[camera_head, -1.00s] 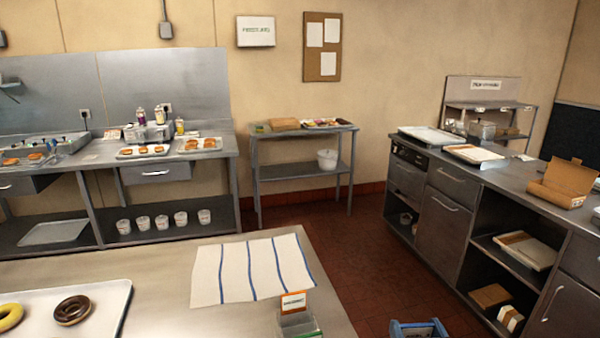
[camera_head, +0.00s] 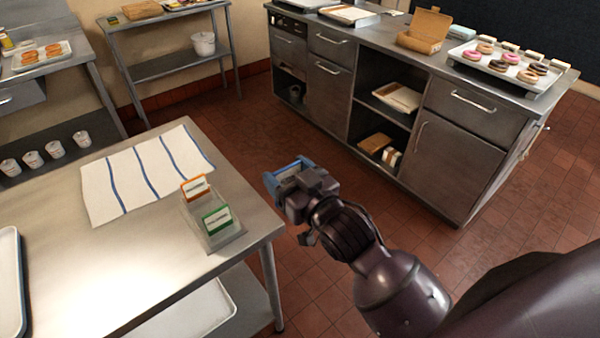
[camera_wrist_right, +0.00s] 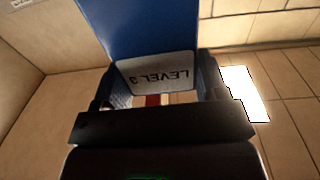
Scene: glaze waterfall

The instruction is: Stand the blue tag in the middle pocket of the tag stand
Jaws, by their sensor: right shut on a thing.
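The blue tag (camera_head: 287,169) is in my right gripper (camera_head: 293,183), off the right side of the steel table. In the right wrist view the blue tag (camera_wrist_right: 150,28) fills the top middle, its white label reading "LEVEL 3" upside down. My right gripper's fingers (camera_wrist_right: 160,84) are shut on it there. The clear tag stand (camera_head: 211,222) is on the table near its right edge, left of and below my gripper in the head view. An orange tag (camera_head: 195,188) stands at its back and a green tag (camera_head: 217,219) at its front. No tag shows between them. My left gripper is out of view.
A white cloth with blue stripes (camera_head: 145,172) lies behind and left of the stand on the steel table (camera_head: 140,270). A white tray (camera_head: 12,285) sits at the table's left. Open red-tiled floor (camera_head: 240,130) separates the table from the steel counter (camera_head: 325,90).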

